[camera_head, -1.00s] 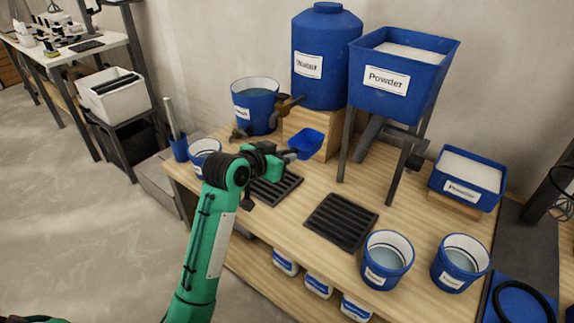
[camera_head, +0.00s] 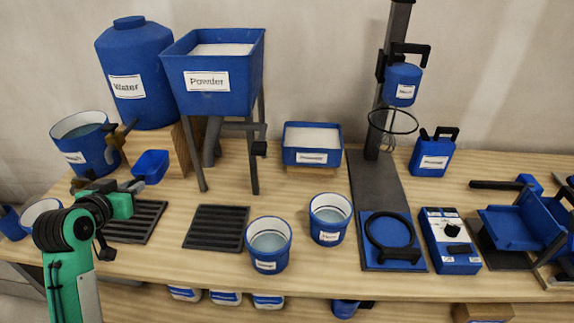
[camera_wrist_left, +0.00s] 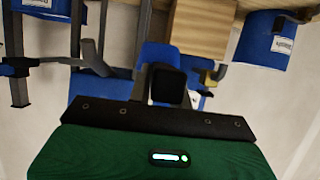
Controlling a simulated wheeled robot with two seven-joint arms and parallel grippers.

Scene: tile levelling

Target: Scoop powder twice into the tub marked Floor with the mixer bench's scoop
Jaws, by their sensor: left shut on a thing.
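My left gripper (camera_head: 134,187) is shut on the blue scoop (camera_head: 150,167), whose bowl sits just beyond the fingers, above the bench's left part. In the left wrist view, blue scoop surfaces (camera_wrist_left: 160,53) show partly behind the dark finger parts; whether it holds powder cannot be told. The blue Powder hopper (camera_head: 212,92) stands on legs to the right, with white powder (camera_head: 222,49) at its top. A low blue tray (camera_head: 312,158) also holds white powder. Two blue tubs stand in front, a left one (camera_head: 268,262) and a right one (camera_head: 328,236); the right label seems to read Floor. Both hold greyish liquid.
A Water tank (camera_head: 136,70) and a blue bucket (camera_head: 86,140) stand at the back left. Dark grates (camera_head: 217,228) lie on the bench (camera_head: 265,200). A mixer stand (camera_head: 385,110) with a whisk rises right of the tray. Bare wood lies between grate and tray.

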